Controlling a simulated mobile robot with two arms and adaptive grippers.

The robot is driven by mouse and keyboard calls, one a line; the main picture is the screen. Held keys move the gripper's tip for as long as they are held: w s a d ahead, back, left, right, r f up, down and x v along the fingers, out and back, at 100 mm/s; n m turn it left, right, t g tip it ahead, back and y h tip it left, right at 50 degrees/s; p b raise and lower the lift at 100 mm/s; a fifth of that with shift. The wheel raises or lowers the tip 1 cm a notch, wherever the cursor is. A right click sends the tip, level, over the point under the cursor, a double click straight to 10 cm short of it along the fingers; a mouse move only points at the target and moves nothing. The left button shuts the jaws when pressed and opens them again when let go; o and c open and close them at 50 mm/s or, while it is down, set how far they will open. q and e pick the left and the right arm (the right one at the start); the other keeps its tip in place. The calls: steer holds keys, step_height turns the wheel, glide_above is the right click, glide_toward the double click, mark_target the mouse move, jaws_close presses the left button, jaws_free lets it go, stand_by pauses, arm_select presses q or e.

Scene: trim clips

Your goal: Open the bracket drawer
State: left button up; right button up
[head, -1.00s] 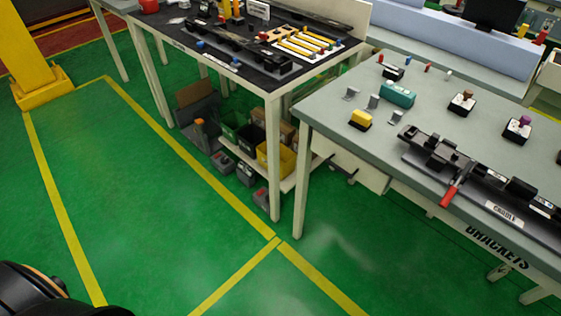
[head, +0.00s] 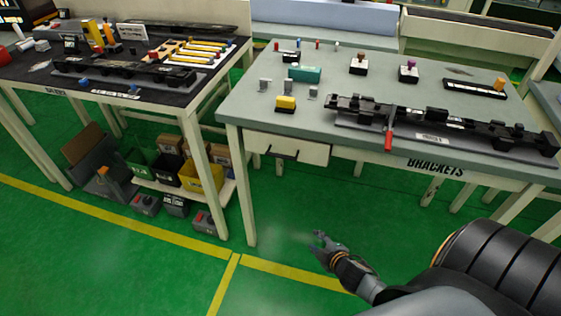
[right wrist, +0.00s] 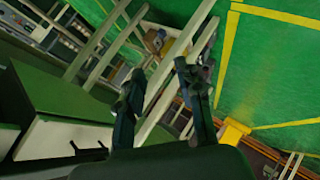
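The bracket drawer (head: 262,145) is a pale box under the left end of the grey table marked BRACKETS, with a dark bar handle (head: 284,154) on its front. It looks closed, its front close under the tabletop. In the right wrist view a pale drawer front (right wrist: 55,150) with a dark handle (right wrist: 88,151) shows at the lower left. My right gripper (head: 318,240) is open and empty, below and to the right of the handle and apart from it. Its two fingers stand apart in the wrist view (right wrist: 160,80). My left gripper is out of view.
The BRACKETS table (head: 240,106) carries a black fixture rail (head: 440,122) with a red lever, a teal block (head: 305,74) and a yellow block (head: 286,102). A second table with a low shelf of bins stands left. The green floor before the drawer is clear.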

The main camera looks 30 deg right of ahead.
steer(key=w+r+n+t, duration=0.2)
steer(key=w+r, duration=0.1)
steer(key=r, duration=0.4)
steer(key=w+r+n+t, duration=0.1)
steer(key=w+r+t, duration=0.15)
steer(key=r, duration=0.35)
steer(key=n+t+b, duration=0.1)
steer(key=n, duration=0.2)
glide_toward(281, 155)
steer(key=shift+y, duration=0.3)
steer(key=w, duration=0.1)
steer(key=w+f, duration=0.1)
steer(key=w, duration=0.2)
steer(key=shift+w+d+f, duration=0.2)
steer(key=shift+w+d, duration=0.05)
steer(key=shift+d, duration=0.15)
steer(key=w, duration=0.5)
steer(key=shift+d+f, duration=0.15)
steer(key=shift+f, duration=0.25)
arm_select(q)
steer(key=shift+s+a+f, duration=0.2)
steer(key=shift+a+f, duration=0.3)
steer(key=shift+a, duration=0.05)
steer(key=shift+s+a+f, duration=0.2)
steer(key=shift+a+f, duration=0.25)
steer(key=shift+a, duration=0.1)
arm_select(e)
steer(key=shift+w, duration=0.3)
jaws_close()
